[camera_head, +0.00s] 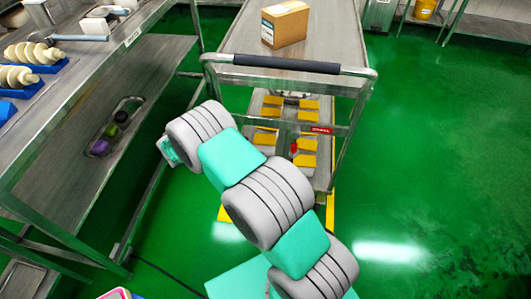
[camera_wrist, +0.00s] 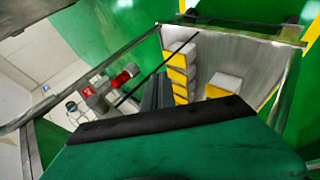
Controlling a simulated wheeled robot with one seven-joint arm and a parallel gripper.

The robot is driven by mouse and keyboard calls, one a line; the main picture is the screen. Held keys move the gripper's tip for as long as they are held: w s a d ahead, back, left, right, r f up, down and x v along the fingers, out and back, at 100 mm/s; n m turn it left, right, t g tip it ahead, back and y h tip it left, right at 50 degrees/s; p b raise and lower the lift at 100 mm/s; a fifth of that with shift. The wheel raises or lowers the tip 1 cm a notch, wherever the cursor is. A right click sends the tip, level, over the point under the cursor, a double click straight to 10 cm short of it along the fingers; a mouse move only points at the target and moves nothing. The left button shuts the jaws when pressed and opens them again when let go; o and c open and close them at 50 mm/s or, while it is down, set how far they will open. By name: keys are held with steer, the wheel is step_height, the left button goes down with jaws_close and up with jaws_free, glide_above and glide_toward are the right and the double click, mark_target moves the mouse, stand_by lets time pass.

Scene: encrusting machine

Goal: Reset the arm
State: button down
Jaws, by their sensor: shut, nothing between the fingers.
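My arm (camera_head: 262,203) reaches from the bottom right of the head view up and left, in front of the metal cart. Its links are grey and teal. The far end of the arm (camera_head: 170,150) is near the gap between the left table and the cart, and the fingers cannot be made out there. In the wrist view, my gripper (camera_wrist: 158,88) shows as dark narrow fingers close together above a black-edged green body. It is shut and holds nothing.
A metal cart (camera_head: 345,70) with a dark handle bar carries a cardboard box (camera_head: 285,23). Yellow-and-grey items (camera_head: 306,144) lie on its lower shelf. A metal table (camera_head: 95,65) stands left, holding blue trays (camera_head: 32,68) of pale pieces. Green floor (camera_head: 440,180) is clear on the right.

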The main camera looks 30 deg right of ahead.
steer(key=shift+a+r, duration=0.1)
steer(key=shift+a, duration=0.1)
steer(key=s+a+r+n+t+y+p, duration=0.1)
steer(key=a+r+y+p, duration=0.2)
steer(key=r, duration=0.8)
steer(key=s+a+r+n+t+y+p, duration=0.1)
steer(key=s+r+y+p, duration=0.1)
steer(key=r+p, duration=0.65)
steer(key=s+a+r+n+t+y+p, duration=0.1)
steer(key=s+a+r+n+y+p, duration=0.1)
steer(key=s+a+r, duration=0.2)
steer(key=s+a+r+n+t+y+p, duration=0.2)
steer(key=s+a+r, duration=0.2)
steer(key=s+r, duration=0.6)
step_height(320, 180, up, 4)
steer(key=shift+s+y+p, duration=0.3)
steer(key=shift+y+p, duration=0.1)
